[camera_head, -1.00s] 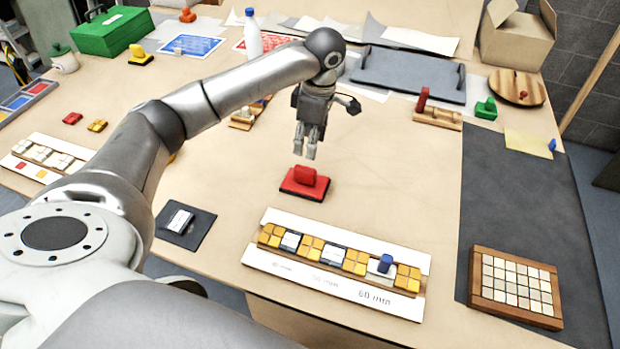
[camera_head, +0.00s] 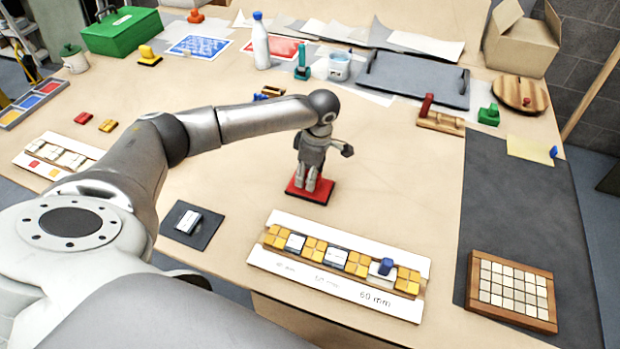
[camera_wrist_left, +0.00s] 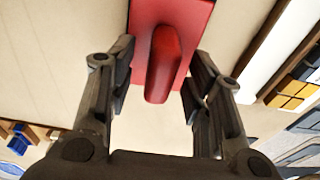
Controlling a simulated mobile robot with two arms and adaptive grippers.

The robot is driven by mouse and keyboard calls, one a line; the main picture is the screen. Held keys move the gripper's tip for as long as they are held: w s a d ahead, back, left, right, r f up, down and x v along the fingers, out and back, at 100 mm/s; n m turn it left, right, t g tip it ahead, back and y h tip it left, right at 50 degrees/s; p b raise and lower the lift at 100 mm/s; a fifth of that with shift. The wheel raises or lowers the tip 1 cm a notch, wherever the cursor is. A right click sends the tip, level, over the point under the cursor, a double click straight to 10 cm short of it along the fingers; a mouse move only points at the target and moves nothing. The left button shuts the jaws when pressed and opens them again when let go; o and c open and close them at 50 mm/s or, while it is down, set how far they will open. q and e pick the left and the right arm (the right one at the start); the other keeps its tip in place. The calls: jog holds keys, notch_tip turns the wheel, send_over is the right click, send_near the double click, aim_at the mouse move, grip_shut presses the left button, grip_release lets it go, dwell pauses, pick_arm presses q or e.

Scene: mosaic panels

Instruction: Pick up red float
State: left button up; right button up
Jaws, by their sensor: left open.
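The red float (camera_head: 297,190) lies flat on the table in the middle of the head view, its handle hidden behind my fingers. In the left wrist view the float's red handle (camera_wrist_left: 164,62) stands between the two fingers, with the red plate (camera_wrist_left: 199,18) behind it. My left gripper (camera_head: 309,188) points down over the float, and it also shows in the left wrist view (camera_wrist_left: 160,90). It is open, with a gap on each side of the handle. My right gripper is not in view.
A white spacing board (camera_head: 270,263) with yellow and white tiles lies in front of the float. A small dark pad (camera_head: 183,236) is at front left, and a wooden tile tray (camera_head: 535,318) at front right. The table right of the float is clear.

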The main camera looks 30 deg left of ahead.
pick_arm(q)
grip_shut()
jog(key=shift+r, duration=0.15)
dwell(0.4)
jog(key=shift+w+r, duration=0.1)
jog(key=shift+r, duration=0.5)
jog(key=s+d+r+b, duration=0.2)
jog(key=s+d+r, duration=0.5)
jog(key=s+r, duration=0.4)
jog(key=shift+s+d+r, duration=0.25)
jog(key=shift+s+r, duration=0.1)
jog(key=shift+s, duration=0.2)
jog(key=c, duration=0.6)
grip_release()
jog(key=shift+c, duration=0.2)
jog(key=shift+f, duration=0.1)
jog(key=c, duration=0.4)
